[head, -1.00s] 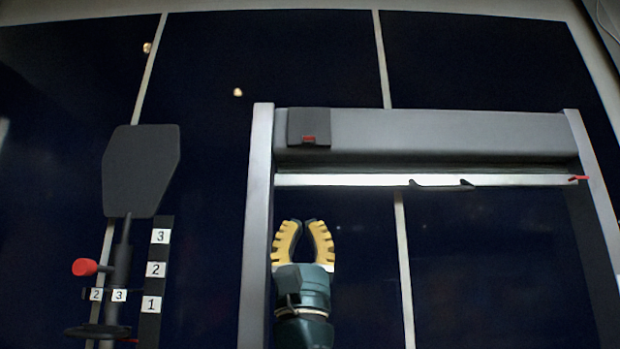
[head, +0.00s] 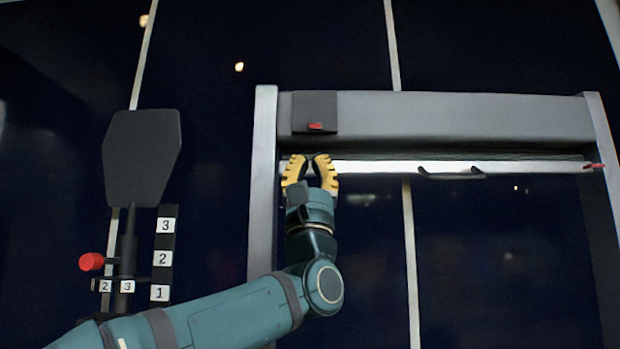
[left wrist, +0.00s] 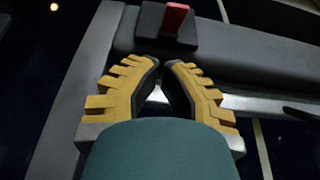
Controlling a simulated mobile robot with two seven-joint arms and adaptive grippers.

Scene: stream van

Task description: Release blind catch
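The blind's grey housing (head: 450,118) runs across the top of a framed opening. A dark plate (head: 300,112) at its left end carries a small red catch (head: 315,126), which also shows in the left wrist view (left wrist: 175,18). My left gripper (head: 311,158) has yellow ribbed fingers with dark pads and is empty. Its tips nearly meet, just below the plate and in front of the pale bar (head: 375,167). In the left wrist view the fingertips (left wrist: 165,64) point towards the catch, apart from it. My right gripper is out of view.
A dark handle (head: 450,174) sits on the bar, and a small red tab (head: 594,166) is at its right end. Left of the frame post (head: 262,200) stand a dark paddle-shaped panel (head: 142,158), a red knob (head: 91,261) and numbered labels (head: 163,258).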

